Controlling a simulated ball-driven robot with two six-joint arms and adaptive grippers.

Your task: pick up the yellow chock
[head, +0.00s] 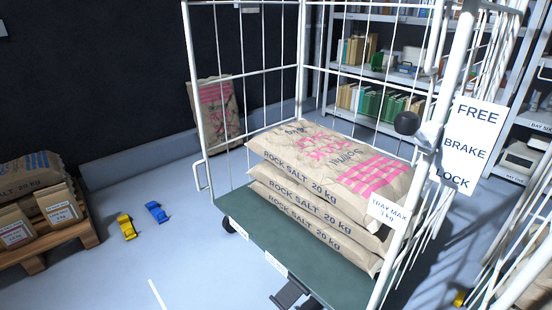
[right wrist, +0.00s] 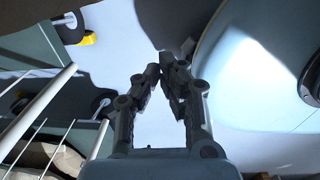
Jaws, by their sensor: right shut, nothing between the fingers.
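A yellow chock (head: 126,226) lies on the floor at the left in the head view, beside a blue chock (head: 156,212). Another small yellow thing (head: 459,297) shows at the lower right, partly hidden by cage bars; I cannot tell its shape. In the right wrist view a yellow piece (right wrist: 86,40) lies on the floor near a dark caster at the upper left. My right gripper (right wrist: 163,69) is shut and empty, with bare floor beyond its fingertips and the yellow piece off to their left. My left gripper is in neither view.
A white wire cage trolley (head: 245,219) carries stacked rock salt bags (head: 330,175). A pallet (head: 62,243) with bags stands at the left, shelves (head: 375,75) at the back. A "FREE BRAKE LOCK" sign (head: 472,143) hangs at the right. Floor between pallet and trolley is mostly clear.

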